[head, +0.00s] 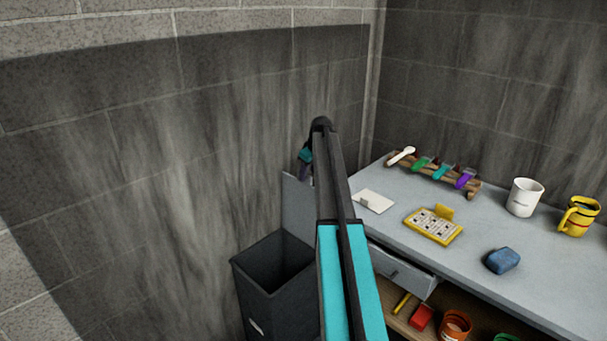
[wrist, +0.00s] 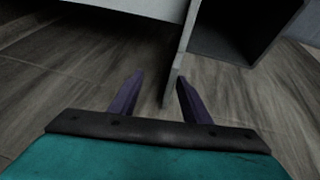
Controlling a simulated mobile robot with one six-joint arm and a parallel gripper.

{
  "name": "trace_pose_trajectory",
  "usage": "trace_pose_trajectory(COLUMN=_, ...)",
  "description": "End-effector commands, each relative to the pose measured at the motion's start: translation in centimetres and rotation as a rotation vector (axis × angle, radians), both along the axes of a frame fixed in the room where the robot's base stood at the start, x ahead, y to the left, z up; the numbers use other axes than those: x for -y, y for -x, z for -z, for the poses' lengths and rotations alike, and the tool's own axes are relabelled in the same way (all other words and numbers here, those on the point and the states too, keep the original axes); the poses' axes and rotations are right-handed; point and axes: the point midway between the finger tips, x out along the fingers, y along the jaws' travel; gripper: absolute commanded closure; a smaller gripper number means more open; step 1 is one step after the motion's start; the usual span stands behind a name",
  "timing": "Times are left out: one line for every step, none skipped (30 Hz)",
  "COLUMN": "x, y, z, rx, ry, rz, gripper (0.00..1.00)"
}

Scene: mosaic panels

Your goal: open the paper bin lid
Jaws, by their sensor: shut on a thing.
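The paper bin (head: 262,290) is a tall dark grey box below the left end of the desk, with its top uncovered. Its lid (head: 297,208) is a flat grey panel standing up at the bin's far side. In the wrist view the lid (wrist: 184,50) is a thin edge running down between my two purple fingers. My gripper (wrist: 161,80) is shut on the lid. In the head view my gripper (head: 305,172) is partly hidden behind my arm. The dark bin opening (wrist: 240,25) shows at upper right in the wrist view.
The grey desk (head: 450,260) is right of the bin and carries a yellow calendar-like block (head: 434,226), a white card (head: 373,201), a blue lump (head: 502,260) and mugs. A drawer (head: 402,272) sits below. The wall is close behind the bin.

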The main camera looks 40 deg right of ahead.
Motion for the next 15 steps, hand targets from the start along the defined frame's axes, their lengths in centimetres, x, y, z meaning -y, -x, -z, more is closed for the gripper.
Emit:
trace_pose_trajectory(x=1.05, y=0.28, z=0.36, rx=-0.003, ry=0.018, rz=0.009, gripper=0.72)
trace_pose_trajectory(x=1.01, y=0.29, z=0.39, rx=-0.003, ry=0.018, rz=0.010, gripper=0.72)
trace_pose_trajectory(x=0.96, y=0.28, z=0.41, rx=-0.004, ry=0.017, rz=0.008, gripper=0.72)
trace_pose_trajectory(x=0.92, y=0.28, z=0.43, rx=-0.004, ry=0.017, rz=0.008, gripper=0.72)
trace_pose_trajectory(x=0.89, y=0.28, z=0.44, rx=-0.004, ry=0.017, rz=0.008, gripper=0.72)
trace_pose_trajectory(x=0.85, y=0.28, z=0.47, rx=-0.004, ry=0.017, rz=0.008, gripper=0.72)
trace_pose_trajectory(x=0.83, y=0.28, z=0.48, rx=-0.004, ry=0.017, rz=0.008, gripper=0.72)
trace_pose_trajectory(x=0.82, y=0.28, z=0.49, rx=-0.004, ry=0.017, rz=0.008, gripper=0.72)
trace_pose_trajectory(x=0.79, y=0.28, z=0.52, rx=-0.004, ry=0.017, rz=0.008, gripper=0.72)
trace_pose_trajectory(x=0.78, y=0.29, z=0.52, rx=-0.004, ry=0.017, rz=0.008, gripper=0.72)
trace_pose_trajectory(x=0.77, y=0.30, z=0.53, rx=-0.004, ry=0.017, rz=0.008, gripper=0.72)
trace_pose_trajectory(x=0.76, y=0.32, z=0.51, rx=-0.004, ry=0.017, rz=0.008, gripper=0.72)
trace_pose_trajectory(x=0.75, y=0.35, z=0.47, rx=-0.004, ry=0.017, rz=0.008, gripper=0.72)
trace_pose_trajectory(x=0.74, y=0.39, z=0.41, rx=-0.004, ry=0.017, rz=0.008, gripper=0.72)
trace_pose_trajectory(x=0.73, y=0.44, z=0.29, rx=-0.004, ry=0.017, rz=0.008, gripper=0.72)
